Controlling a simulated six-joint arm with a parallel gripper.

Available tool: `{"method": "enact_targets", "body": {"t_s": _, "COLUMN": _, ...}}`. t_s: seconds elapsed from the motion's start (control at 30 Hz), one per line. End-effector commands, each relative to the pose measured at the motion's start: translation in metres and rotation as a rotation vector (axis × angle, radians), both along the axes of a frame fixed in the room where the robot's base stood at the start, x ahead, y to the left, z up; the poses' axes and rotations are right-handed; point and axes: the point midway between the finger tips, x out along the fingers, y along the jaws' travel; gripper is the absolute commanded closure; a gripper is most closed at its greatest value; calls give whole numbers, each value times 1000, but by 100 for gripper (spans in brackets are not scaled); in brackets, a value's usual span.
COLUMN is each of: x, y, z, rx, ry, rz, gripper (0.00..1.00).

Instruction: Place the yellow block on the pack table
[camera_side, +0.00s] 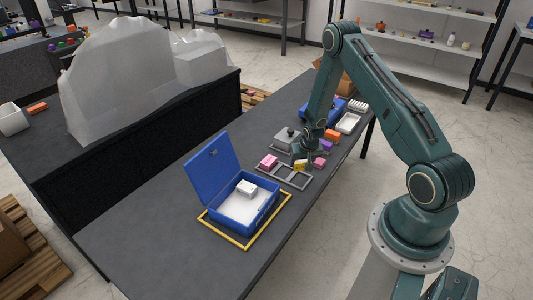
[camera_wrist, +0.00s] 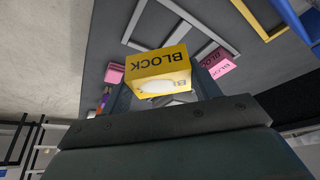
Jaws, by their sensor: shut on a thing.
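The yellow block (camera_side: 300,165) is held between the fingers of my gripper (camera_side: 299,157), above or at the grey divided frame; I cannot tell whether it touches anything below. In the wrist view the yellow block (camera_wrist: 157,64), marked BLOCK, sits between the two fingers of my gripper (camera_wrist: 162,88), which is shut on it. The dark table (camera_side: 150,240) lies below the arm and carries the work items; I cannot tell from any label that it is the pack table.
A grey divided frame (camera_side: 297,183) lies on the table with a pink block (camera_side: 268,161) at its left; another pink block (camera_side: 319,162) is at right. Purple (camera_side: 326,145) and orange (camera_side: 332,134) blocks stand behind. An open blue box (camera_side: 262,222) sits inside a yellow outline (camera_side: 229,239). The table's near-left part is clear.

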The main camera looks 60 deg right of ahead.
Motion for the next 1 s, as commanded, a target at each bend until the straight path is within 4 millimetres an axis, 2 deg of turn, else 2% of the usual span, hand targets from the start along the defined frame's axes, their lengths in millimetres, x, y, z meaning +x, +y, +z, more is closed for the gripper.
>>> {"method": "enact_targets", "body": {"t_s": 0.13, "x": 0, "y": 0, "z": -15, "rx": -1, "ry": -1, "rz": 0, "gripper": 70}}
{"method": "enact_targets", "body": {"t_s": 0.53, "x": 1, "y": 0, "z": -24, "rx": -1, "ry": -1, "rz": 0, "gripper": 70}}
{"method": "enact_targets", "body": {"t_s": 0.83, "x": 0, "y": 0, "z": -52, "rx": -1, "ry": -1, "rz": 0, "gripper": 70}}
{"method": "enact_targets", "body": {"t_s": 1.0, "x": 1, "y": 0, "z": -59, "rx": -1, "ry": -1, "rz": 0, "gripper": 70}}
